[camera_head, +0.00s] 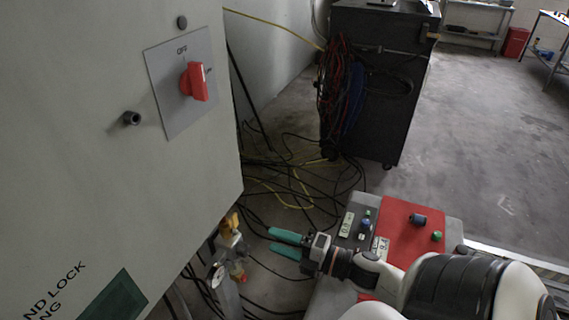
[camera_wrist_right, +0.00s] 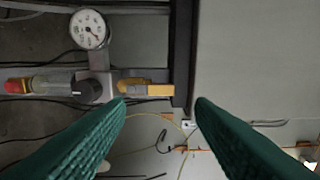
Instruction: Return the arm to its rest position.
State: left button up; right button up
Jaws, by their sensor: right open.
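My right arm comes in from the lower right of the head view. My right gripper (camera_head: 271,241) has green fingers, which are apart with nothing between them. It points left, beside a yellow-handled valve (camera_head: 230,225) near the grey cabinet's lower edge. In the right wrist view the open fingers (camera_wrist_right: 160,103) frame empty space. The yellow handle (camera_wrist_right: 146,88) lies just beyond the left fingertip there; I cannot tell whether they touch. A round pressure gauge (camera_wrist_right: 88,28) is above the pipe fitting. My left gripper is not in view.
The grey cabinet (camera_head: 90,120) with a red rotary switch (camera_head: 195,82) fills the left. A red and grey button panel (camera_head: 408,225) lies under my right forearm. A black cart (camera_head: 375,90) with hanging cables stands behind; loose cables cover the floor. Open floor is at right.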

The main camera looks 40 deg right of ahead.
jog(key=shift+s+d, duration=0.15)
jog(key=shift+s, duration=0.25)
jog(key=shift+w, duration=0.1)
notch_tip(320, 180, down, 6)
jog(key=a+r+m+g+h, duration=0.1)
jog(key=m+g+h, duration=0.4)
jog(key=m+h, duration=0.7)
jog(key=s+a+f+m+g+y, duration=0.45)
jog(key=s+a+m+g, duration=0.45)
jog(key=s, duration=0.3)
notch_tip(320, 180, down, 25)
jog(key=s+a, duration=0.1)
jog(key=s+d+f+g, duration=0.1)
jog(key=s+d+f, duration=0.2)
jog(key=s+f, duration=1.3)
jog(key=shift+s+n+g, duration=0.25)
jog(key=shift+n+g, duration=0.05)
jog(key=shift+n, duration=0.1)
